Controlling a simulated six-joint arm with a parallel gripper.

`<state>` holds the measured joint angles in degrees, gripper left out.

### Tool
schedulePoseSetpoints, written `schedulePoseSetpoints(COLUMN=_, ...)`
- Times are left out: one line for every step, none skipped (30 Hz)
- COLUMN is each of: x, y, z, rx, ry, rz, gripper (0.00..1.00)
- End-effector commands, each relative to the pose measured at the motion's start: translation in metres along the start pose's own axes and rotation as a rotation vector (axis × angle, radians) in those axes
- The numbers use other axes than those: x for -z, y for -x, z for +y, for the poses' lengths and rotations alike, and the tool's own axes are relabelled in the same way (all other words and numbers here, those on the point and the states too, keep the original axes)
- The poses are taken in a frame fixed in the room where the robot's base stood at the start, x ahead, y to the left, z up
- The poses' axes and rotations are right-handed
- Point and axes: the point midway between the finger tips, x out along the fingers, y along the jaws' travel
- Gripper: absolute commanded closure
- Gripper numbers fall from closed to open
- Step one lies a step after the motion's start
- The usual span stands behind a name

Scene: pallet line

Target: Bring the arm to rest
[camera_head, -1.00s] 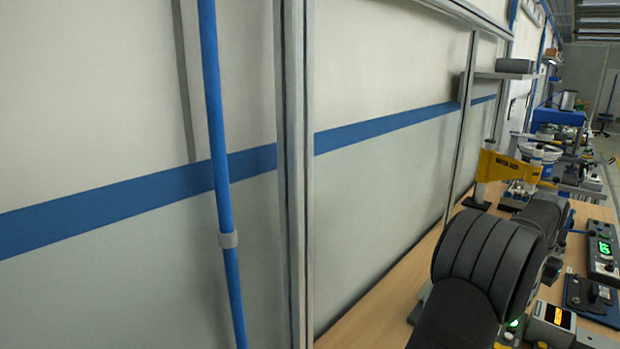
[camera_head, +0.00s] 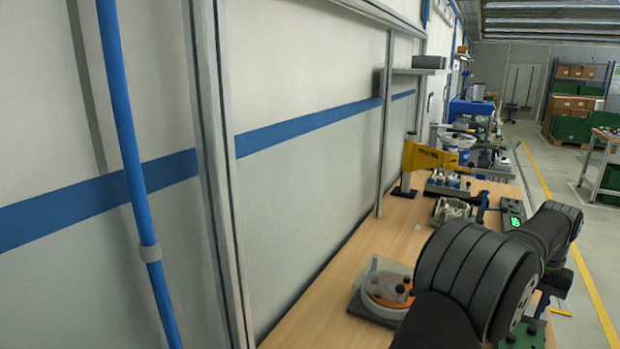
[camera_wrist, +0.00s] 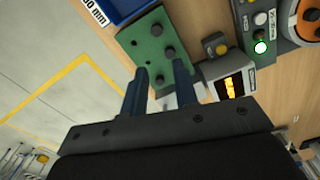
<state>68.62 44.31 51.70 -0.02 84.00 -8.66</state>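My gripper (camera_wrist: 161,70) shows in the wrist view, where its two dark blue fingers stand apart with a gap between them. Nothing is held between them. They point toward a green plate (camera_wrist: 148,42) with several dark knobs, which lies on the wooden bench beyond the fingertips. In the head view my dark arm reaches in from the lower right over the bench edge and hides part of the bench. The gripper itself cannot be made out clearly there.
The wooden bench (camera_head: 322,305) runs along the wall. It carries an orange round fixture (camera_head: 388,287), a yellow press (camera_head: 432,157) and a box with a green display (camera_head: 512,221). A blue bin (camera_wrist: 124,8) lies beside the green plate. Open floor (camera_head: 555,165) is on the right.

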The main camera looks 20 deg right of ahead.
Motion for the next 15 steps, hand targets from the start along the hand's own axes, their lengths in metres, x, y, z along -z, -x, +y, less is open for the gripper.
schedulePoseSetpoints(x=-0.001, y=-0.001, z=0.012, rx=0.0, ry=-0.004, rz=0.0, gripper=0.73)
schedulePoseSetpoints(x=-0.002, y=-0.002, z=0.018, rx=0.0, ry=-0.003, rz=-0.001, gripper=0.73)
schedulePoseSetpoints(x=-0.003, y=-0.003, z=0.026, rx=0.0, ry=-0.004, rz=-0.001, gripper=0.73)
schedulePoseSetpoints(x=-0.003, y=-0.004, z=0.032, rx=0.0, ry=-0.004, rz=-0.001, gripper=0.73)
schedulePoseSetpoints(x=-0.004, y=-0.004, z=0.037, rx=0.0, ry=-0.003, rz=-0.001, gripper=0.73)
schedulePoseSetpoints(x=-0.005, y=-0.005, z=0.046, rx=0.0, ry=-0.004, rz=-0.001, gripper=0.73)
schedulePoseSetpoints(x=-0.006, y=-0.006, z=0.051, rx=0.0, ry=-0.004, rz=-0.001, gripper=0.73)
schedulePoseSetpoints(x=-0.007, y=-0.006, z=0.057, rx=0.0, ry=-0.003, rz=-0.001, gripper=0.73)
schedulePoseSetpoints(x=-0.009, y=-0.007, z=0.065, rx=0.0, ry=-0.004, rz=-0.001, gripper=0.73)
schedulePoseSetpoints(x=-0.01, y=-0.007, z=0.071, rx=0.0, ry=-0.004, rz=0.0, gripper=0.73)
schedulePoseSetpoints(x=-0.011, y=-0.008, z=0.077, rx=0.0, ry=-0.003, rz=0.0, gripper=0.73)
schedulePoseSetpoints(x=-0.013, y=-0.009, z=0.085, rx=0.0, ry=-0.004, rz=0.0, gripper=0.73)
schedulePoseSetpoints(x=-0.014, y=-0.009, z=0.091, rx=0.0, ry=-0.004, rz=0.0, gripper=0.73)
schedulePoseSetpoints(x=-0.015, y=-0.01, z=0.096, rx=0.0, ry=-0.003, rz=0.0, gripper=0.73)
schedulePoseSetpoints(x=-0.017, y=-0.011, z=0.104, rx=0.0, ry=-0.004, rz=0.0, gripper=0.73)
